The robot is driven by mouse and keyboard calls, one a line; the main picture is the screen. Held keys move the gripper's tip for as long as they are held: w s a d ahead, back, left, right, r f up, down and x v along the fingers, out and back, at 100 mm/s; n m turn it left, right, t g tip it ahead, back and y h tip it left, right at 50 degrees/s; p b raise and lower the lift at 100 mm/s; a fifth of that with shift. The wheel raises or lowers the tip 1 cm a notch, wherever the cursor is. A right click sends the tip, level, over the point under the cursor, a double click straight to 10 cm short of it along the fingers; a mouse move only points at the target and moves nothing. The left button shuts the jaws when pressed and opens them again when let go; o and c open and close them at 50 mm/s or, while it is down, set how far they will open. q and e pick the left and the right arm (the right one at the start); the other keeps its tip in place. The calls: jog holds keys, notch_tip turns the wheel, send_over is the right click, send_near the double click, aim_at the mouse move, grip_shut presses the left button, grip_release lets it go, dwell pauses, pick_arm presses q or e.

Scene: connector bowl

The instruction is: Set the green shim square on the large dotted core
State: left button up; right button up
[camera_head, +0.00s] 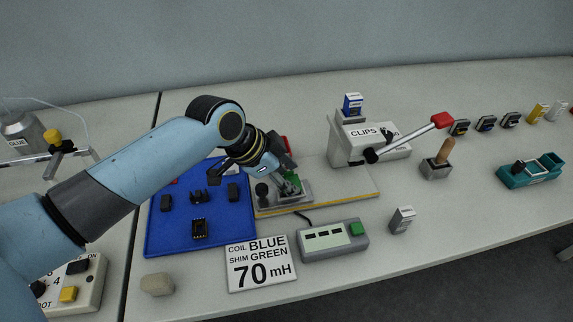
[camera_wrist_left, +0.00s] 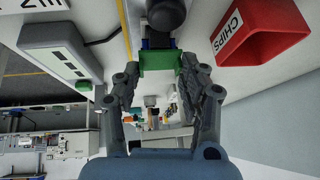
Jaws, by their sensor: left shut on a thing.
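My left gripper (camera_head: 288,180) reaches down over a small grey fixture (camera_head: 301,198) on the board. It is shut on the green shim (camera_wrist_left: 160,61), which spans between its fingertips in the wrist view (camera_wrist_left: 160,68). The shim also shows as a small green patch in the head view (camera_head: 293,183). A dark part with a bit of blue (camera_wrist_left: 157,43) shows just behind the shim, close to it; whether they touch cannot be told. The large dotted core cannot be made out; its dots are not visible. My right gripper is not in view.
A black knob (camera_head: 262,190) stands at the fixture's left. A blue tray (camera_head: 180,238) with several dark parts lies left. A red CHIPS bin (camera_wrist_left: 262,35) is close by. The CLIPS press (camera_head: 350,142) with red-tipped lever stands right. A meter (camera_head: 333,240) and sign (camera_head: 261,264) lie in front.

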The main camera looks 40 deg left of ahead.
pick_arm(q)
jog(key=o, duration=0.9)
jog(key=v, duration=1.2)
